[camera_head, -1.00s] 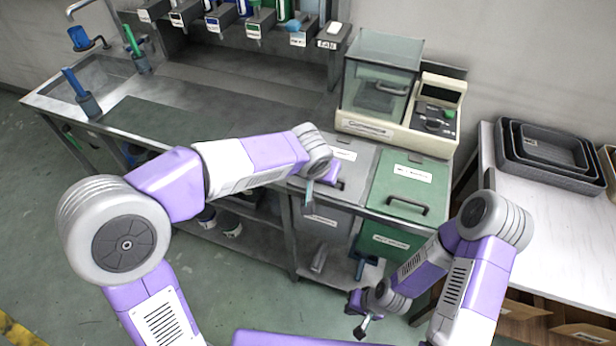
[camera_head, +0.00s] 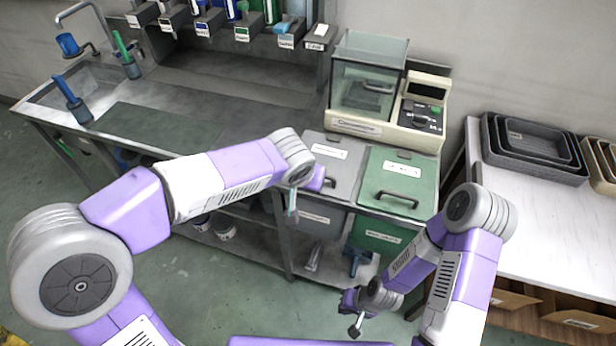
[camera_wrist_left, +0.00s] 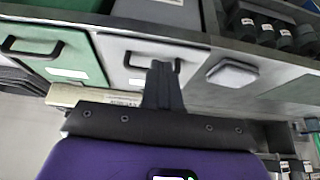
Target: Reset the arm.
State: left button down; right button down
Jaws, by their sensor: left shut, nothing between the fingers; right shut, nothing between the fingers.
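My left arm reaches in from the left across the front of the counter. My left gripper (camera_head: 292,214) hangs beside the grey bin, partly hidden by my wrist. In the left wrist view its fingers (camera_wrist_left: 163,68) are together and empty, in line with the grey bin's lid (camera_wrist_left: 135,60). My right gripper (camera_head: 355,331) is shut and empty, low in front of the green bin, clear of the bins and the table.
A grey bin (camera_head: 333,148) and a green bin (camera_head: 408,172) with handled lids stand side by side. Behind them is a glass-fronted machine (camera_head: 368,80). A sink counter (camera_head: 150,128) lies left. A white table (camera_head: 540,220) with dark trays (camera_head: 535,160) stands right.

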pick_arm(q)
jog(key=s+r, duration=0.2)
jog(key=s, duration=0.2)
jog(key=s+a+f+n+g+h+p, duration=0.1)
jog(key=s+f+g+p, duration=0.1)
jog(key=f, duration=0.9)
jog(key=s+a+f+n+g+h+p, duration=0.1)
jog(key=s+f+g+h, duration=0.1)
jog(key=f, duration=0.9)
jog(key=s+a+f+n+p, duration=0.1)
jog(key=s+a+f+n, duration=0.3)
jog(key=s+f, duration=0.6)
notch_tip(320, 180, down, 2)
jog(key=shift+s+a+f+g+p, duration=0.1)
jog(key=shift+s+a+g+p, duration=0.25)
jog(key=shift+a, duration=0.35)
pick_arm(e)
jog(key=r, duration=0.3)
jog(key=s+r, duration=0.1)
jog(key=r, duration=0.1)
jog(key=shift+a, duration=0.15)
